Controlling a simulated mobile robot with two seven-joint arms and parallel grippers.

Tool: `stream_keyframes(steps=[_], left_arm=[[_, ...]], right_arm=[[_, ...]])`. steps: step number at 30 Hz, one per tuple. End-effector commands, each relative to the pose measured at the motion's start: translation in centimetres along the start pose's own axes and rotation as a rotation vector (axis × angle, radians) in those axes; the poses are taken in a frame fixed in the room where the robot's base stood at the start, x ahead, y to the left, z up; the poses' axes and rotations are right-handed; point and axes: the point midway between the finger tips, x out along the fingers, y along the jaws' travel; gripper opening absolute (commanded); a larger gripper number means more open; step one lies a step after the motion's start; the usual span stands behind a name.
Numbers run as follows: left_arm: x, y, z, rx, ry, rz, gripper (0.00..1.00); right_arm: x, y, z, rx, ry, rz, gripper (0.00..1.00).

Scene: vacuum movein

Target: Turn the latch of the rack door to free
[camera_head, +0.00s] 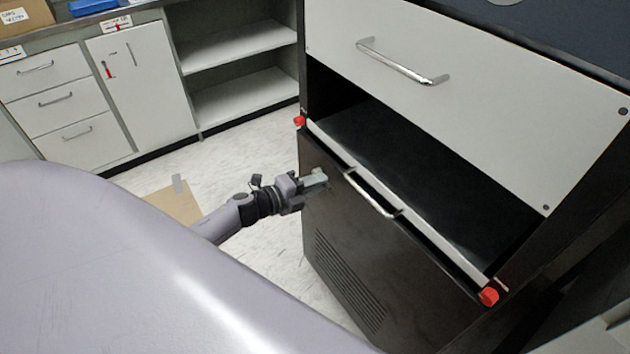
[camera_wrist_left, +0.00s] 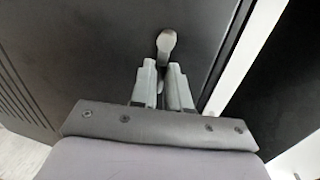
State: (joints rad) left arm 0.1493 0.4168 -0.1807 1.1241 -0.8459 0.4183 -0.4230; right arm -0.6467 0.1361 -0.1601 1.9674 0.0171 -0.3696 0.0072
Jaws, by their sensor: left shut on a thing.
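The rack door (camera_head: 345,240) is the dark lower panel of the rack, with a vent grille at its lower left. The latch (camera_wrist_left: 166,42) is a small grey lever with a rounded end on the dark door surface. My left gripper (camera_head: 318,177) is at the door's upper left, left of the bar handle. In the left wrist view, my left gripper (camera_wrist_left: 163,85) has its two fingers around the latch's lower part, shut on it. The rounded end shows beyond the fingertips. In the head view the gripper hides most of the latch. My right gripper is not in view.
A bar handle (camera_head: 370,193) runs along the door's top edge. Red knobs (camera_head: 299,121) (camera_head: 488,296) sit at both ends of that edge. An open dark bay (camera_head: 420,170) lies above, under a white drawer front (camera_head: 470,90). A cardboard piece (camera_head: 172,203) lies on the floor.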

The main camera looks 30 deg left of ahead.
Motion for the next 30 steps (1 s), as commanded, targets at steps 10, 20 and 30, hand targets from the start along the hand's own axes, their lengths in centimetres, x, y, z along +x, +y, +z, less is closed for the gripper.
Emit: stream_keyframes(steps=[10,20,30], left_arm=[[-0.03,-0.31,0.23,-0.062,0.009,-0.001,0.0],[-0.04,-0.32,0.24,-0.065,0.009,-0.002,0.0],[-0.03,-0.26,0.13,-0.064,0.011,-0.001,0.41]], right_arm=[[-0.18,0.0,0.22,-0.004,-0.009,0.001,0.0],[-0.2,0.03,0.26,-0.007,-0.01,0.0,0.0],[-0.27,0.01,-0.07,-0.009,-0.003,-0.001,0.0]])
